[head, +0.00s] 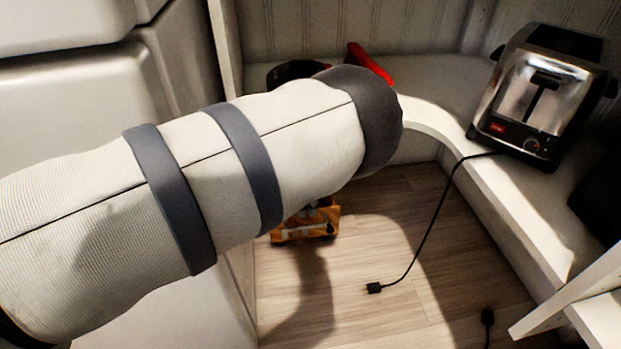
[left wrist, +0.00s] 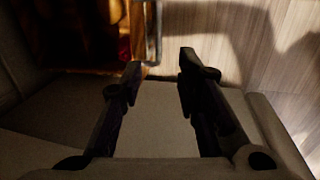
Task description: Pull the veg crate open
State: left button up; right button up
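An orange-yellow crate-like thing (head: 325,222) sits low, by the floor under the corner shelf in the head view. My left arm hides most of it, so I cannot tell whether it is the veg crate or how far out it stands. In the left wrist view, my left gripper (left wrist: 160,63) has its two dark fingers apart, with nothing clearly held between them. A narrow, pale upright edge or bar (left wrist: 153,30) stands just beyond the fingertips. Dark orange-brown shapes (left wrist: 92,30) lie to its left, in shadow. My right gripper is in neither view.
A toaster (head: 540,95) stands on the white shelf (head: 435,118) at the right, its black cord (head: 432,225) hanging down. A red object (head: 368,63) and a dark round one (head: 290,72) sit at the back. The wooden floor (head: 430,280) is mostly clear.

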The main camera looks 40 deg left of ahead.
aim_at(305, 228)
pick_arm(q)
jog(key=f+b, duration=0.2)
jog(key=f, duration=0.2)
jog(key=w+a+f+b, duration=0.1)
jog(key=f+b, duration=0.1)
jog(key=f, duration=0.2)
jog(key=a+f+b, duration=0.1)
jog(key=f+b, duration=0.1)
jog(key=f, duration=0.1)
jog(key=shift+w+f+b, duration=0.4)
jog(key=shift+c, duration=0.2)
